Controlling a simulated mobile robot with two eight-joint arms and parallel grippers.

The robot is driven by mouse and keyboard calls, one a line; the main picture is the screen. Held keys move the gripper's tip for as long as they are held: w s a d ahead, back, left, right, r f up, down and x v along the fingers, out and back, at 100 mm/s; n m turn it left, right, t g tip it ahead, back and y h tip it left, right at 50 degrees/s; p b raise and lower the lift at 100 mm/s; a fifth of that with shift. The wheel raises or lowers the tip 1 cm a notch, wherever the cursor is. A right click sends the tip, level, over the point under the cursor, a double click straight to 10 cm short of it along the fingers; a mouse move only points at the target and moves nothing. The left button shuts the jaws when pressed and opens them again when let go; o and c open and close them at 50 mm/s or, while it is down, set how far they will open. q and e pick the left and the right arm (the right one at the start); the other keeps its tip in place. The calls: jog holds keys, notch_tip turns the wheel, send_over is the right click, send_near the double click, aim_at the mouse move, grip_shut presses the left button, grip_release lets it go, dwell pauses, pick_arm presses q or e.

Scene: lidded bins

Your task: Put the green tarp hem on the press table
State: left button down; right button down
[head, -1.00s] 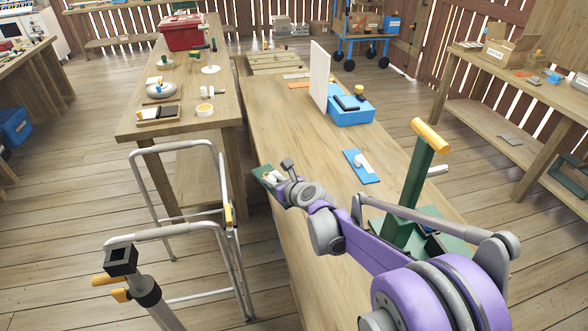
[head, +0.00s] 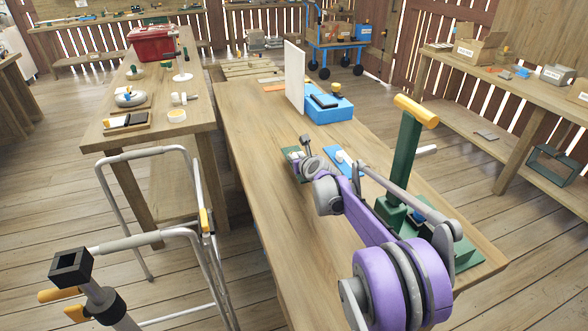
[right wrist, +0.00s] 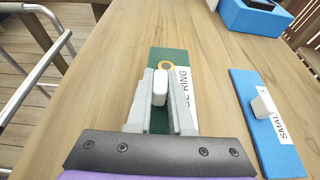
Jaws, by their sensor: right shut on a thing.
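The green tarp hem (right wrist: 168,62) is a flat dark-green strip with a brass ring, a white label reading "…RING" and a white knob. My right gripper (right wrist: 160,98) is shut on this knob, in the right wrist view. In the head view my right gripper (head: 306,165) and part of the hem (head: 291,152) are over the press table (head: 255,135), left of a blue strip. I cannot tell whether the hem touches the wood. The green press (head: 405,160) with a yellow handle stands at the table's near right. My left gripper is not in view.
The blue strip (right wrist: 262,118) with a white knob and label lies just right of the hem. A blue box (head: 330,108) and an upright white board (head: 294,78) stand farther back. The tabletop left of the hem is clear. A metal walking frame (head: 150,153) stands at left.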

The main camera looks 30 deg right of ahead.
jog(key=shift+f+b, duration=0.3)
jog(key=shift+f, duration=1.65)
jog(key=shift+f, duration=0.15)
jog(key=c, duration=0.8)
grip_release()
jog(key=shift+s+r, duration=0.2)
jog(key=shift+r, duration=0.15)
jog(key=p+v, duration=0.1)
jog(key=v, duration=1)
jog(key=shift+s+a+p, duration=0.15)
jog(key=shift+s+p, duration=0.15)
jog(key=shift+s, duration=0.05)
